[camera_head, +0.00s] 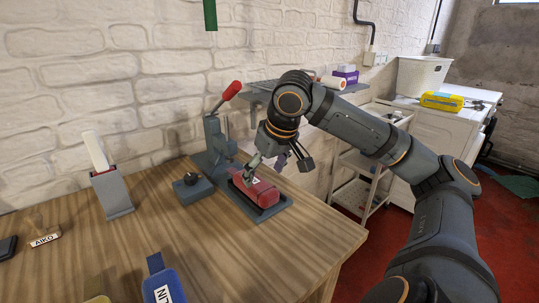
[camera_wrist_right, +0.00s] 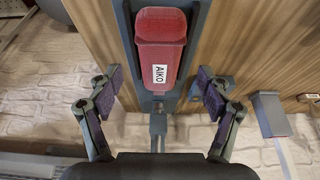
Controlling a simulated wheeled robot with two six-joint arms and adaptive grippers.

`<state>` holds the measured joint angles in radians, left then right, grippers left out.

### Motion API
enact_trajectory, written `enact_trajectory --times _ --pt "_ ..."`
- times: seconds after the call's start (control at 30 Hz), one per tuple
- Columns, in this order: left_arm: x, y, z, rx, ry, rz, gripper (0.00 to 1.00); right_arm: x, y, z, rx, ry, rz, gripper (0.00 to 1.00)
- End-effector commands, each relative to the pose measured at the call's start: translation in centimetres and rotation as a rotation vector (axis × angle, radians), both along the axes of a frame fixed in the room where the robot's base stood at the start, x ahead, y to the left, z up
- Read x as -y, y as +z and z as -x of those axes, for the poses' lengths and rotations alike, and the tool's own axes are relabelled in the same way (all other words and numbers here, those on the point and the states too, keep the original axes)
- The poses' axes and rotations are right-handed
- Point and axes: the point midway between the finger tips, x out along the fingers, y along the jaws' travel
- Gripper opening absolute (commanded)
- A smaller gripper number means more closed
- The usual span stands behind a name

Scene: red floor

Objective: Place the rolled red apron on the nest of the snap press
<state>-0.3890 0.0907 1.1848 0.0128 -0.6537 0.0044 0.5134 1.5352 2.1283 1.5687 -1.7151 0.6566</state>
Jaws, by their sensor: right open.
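The rolled red apron (camera_head: 258,191) lies lengthwise on the grey base of the snap press (camera_head: 214,143), in its long dark-edged nest (camera_head: 270,212). The press has a raised lever with a red handle. In the right wrist view the apron (camera_wrist_right: 162,35) shows a white label reading AIKO, and it lies along the grey nest. My left gripper is not in view.
On the wooden table (camera_head: 215,262) stand a small grey block with a black knob (camera_head: 192,184), a grey stand with a white top (camera_head: 111,192), an AIKO stamp (camera_head: 43,232) and a blue labelled item (camera_head: 162,282). A wheeled rack (camera_head: 360,165) stands beyond the table's right edge.

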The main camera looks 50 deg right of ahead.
Motion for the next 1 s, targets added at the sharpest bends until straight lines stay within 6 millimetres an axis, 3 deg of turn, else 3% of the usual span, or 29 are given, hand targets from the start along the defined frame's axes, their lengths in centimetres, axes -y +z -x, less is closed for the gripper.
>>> enact_trajectory --times 0.03,0.1,0.3,1.0 --pt "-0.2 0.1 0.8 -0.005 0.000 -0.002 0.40 0.0 1.8 0.5 0.005 -0.001 0.002 0.79" --pt "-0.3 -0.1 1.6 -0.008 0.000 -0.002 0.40 -0.1 3.5 1.1 0.004 -0.001 0.001 0.79" --pt "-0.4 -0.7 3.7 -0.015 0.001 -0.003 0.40 -0.2 6.3 2.4 0.002 0.000 0.000 0.79" --pt "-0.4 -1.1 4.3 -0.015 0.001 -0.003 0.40 -0.3 6.7 2.8 0.000 0.000 0.000 0.79"
